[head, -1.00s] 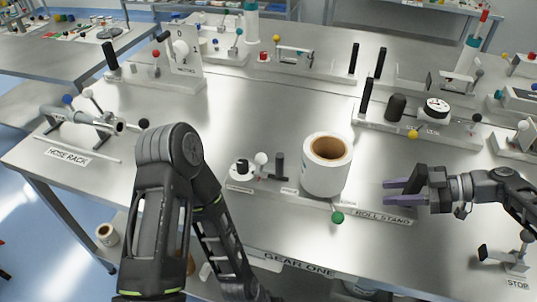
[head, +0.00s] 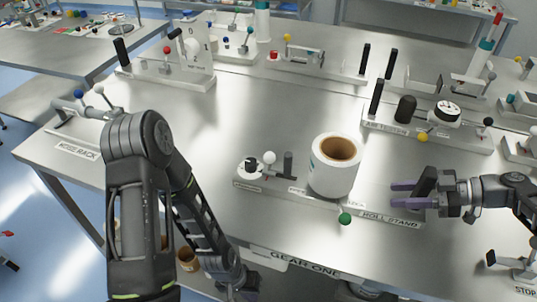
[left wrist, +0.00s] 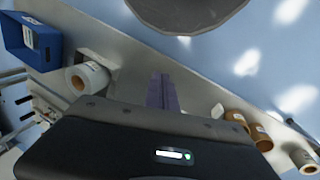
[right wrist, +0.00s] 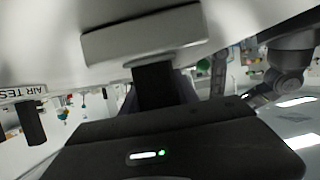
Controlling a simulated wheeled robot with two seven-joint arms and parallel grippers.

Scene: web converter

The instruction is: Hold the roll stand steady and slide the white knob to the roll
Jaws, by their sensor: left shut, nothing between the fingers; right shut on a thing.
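The roll stand (head: 385,219) lies near the table's front edge, with a large white roll (head: 332,178) upright on it. The white knob (head: 269,158) stands to the left of the roll, apart from it, beside a short dark post (head: 288,164). A green ball knob (head: 344,218) sits at the stand's front. My right gripper (head: 408,194) is shut on the stand's black handle (head: 427,181), right of the roll; the handle also shows in the right wrist view (right wrist: 153,85). My left gripper's fingers (left wrist: 163,92) are shut and empty in the left wrist view; the head view does not show them clearly.
The left wrist view shows a blue bin (left wrist: 30,42), a white roll (left wrist: 88,78) and brown rolls (left wrist: 247,128) low down. The hose rack (head: 78,152) is at left, the air tester (head: 430,125) behind the stand. The table between them is mostly clear.

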